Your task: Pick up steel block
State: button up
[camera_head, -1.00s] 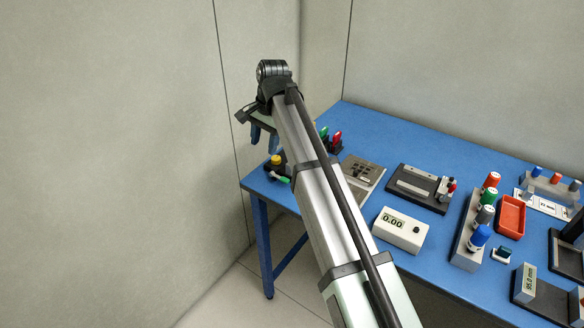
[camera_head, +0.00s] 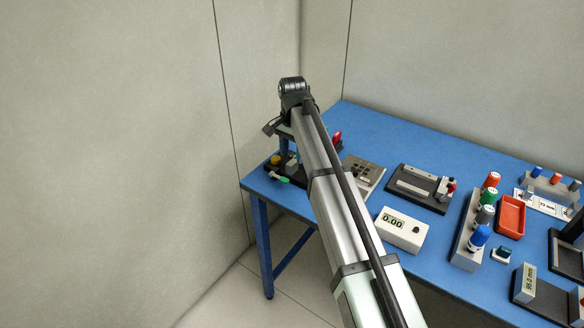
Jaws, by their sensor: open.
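A small grey block (camera_head: 292,165), which looks like the steel block, stands at the left end of the blue table, beside a dark item with a yellow top (camera_head: 276,161). My gripper (camera_head: 296,150) has blue fingers and hangs over the left end of the table, close to the block. The arm partly hides it. It is open and looks empty. I cannot tell the exact gap between the fingers and the block.
A green-tipped item (camera_head: 284,180) lies in front of the block. A grey plate with small parts (camera_head: 363,174), a dark fixture (camera_head: 421,188) and a white meter reading 0.00 (camera_head: 400,230) stand to the right. A wall rises behind the table (camera_head: 400,135).

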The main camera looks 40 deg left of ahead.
aim_at(292, 162)
jog(key=shift+w+a+f, duration=0.1)
jog(key=shift+a+f, duration=0.05)
jog(key=shift+f, duration=2.55)
jog(key=shift+c, duration=0.4)
grip_shut()
